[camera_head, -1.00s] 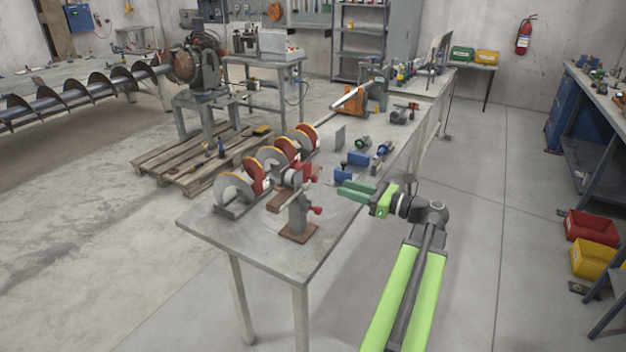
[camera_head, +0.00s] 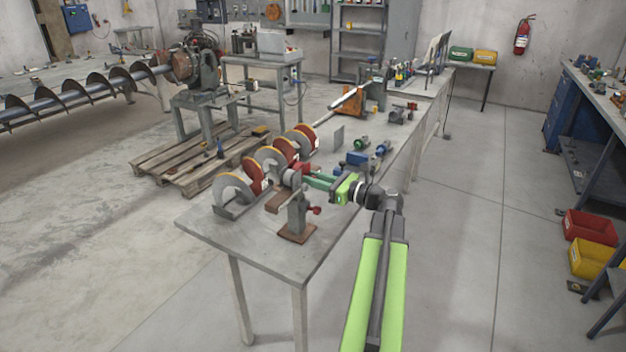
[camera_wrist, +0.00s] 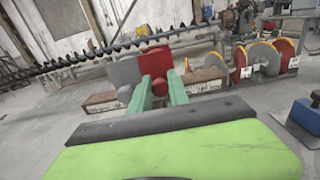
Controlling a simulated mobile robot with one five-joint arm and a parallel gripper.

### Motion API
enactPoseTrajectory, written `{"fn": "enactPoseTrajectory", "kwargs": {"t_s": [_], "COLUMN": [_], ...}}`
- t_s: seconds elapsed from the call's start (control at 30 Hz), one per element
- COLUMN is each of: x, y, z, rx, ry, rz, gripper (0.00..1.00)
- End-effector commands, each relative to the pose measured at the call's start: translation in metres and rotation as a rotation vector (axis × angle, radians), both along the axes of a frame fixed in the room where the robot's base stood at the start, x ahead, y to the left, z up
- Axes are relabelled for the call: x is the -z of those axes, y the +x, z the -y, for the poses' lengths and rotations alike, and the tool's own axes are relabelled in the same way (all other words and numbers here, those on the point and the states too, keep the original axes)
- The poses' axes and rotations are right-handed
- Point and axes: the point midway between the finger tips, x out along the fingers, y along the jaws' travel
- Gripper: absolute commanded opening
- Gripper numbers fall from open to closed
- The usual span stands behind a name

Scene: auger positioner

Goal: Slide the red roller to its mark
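The red roller (camera_head: 302,168) sits on the bench fixture, beside a grey round part, and is partly hidden by my fingers. In the wrist view the red roller (camera_wrist: 179,87) stands just ahead of my fingertips, with a large grey disc (camera_wrist: 124,72) to its left. My gripper (camera_head: 308,179) reaches in from the right, its green fingers at the roller. In the wrist view my gripper (camera_wrist: 159,78) shows two fingers apart, with red visible between them. I cannot tell whether they touch it. I cannot make out the mark.
The fixture has a grey post (camera_head: 296,212) on a brown base and a red knob (camera_head: 315,210) close below my gripper. Red and grey discs with yellow rims (camera_head: 228,188) stand behind it. A blue block (camera_head: 357,159) lies farther along the bench. The bench's front corner (camera_head: 250,246) is bare.

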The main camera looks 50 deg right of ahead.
Motion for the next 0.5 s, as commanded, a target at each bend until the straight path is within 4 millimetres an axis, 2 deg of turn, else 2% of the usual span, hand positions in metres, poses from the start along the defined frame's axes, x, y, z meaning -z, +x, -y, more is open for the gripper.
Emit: {"fn": "enactPoseTrajectory", "kwargs": {"t_s": [0.03, 0.1, 0.5], "x": [0.0000, 0.0000, 0.0001], "y": [-0.0001, 0.0000, 0.0001], "z": [-0.0001, -0.0001, -0.0005], "rx": [0.000, 0.000, -0.001], "ry": [0.000, 0.000, 0.000], "rz": [0.000, 0.000, 0.000], "gripper": [0.09, 0.00, 0.00]}}
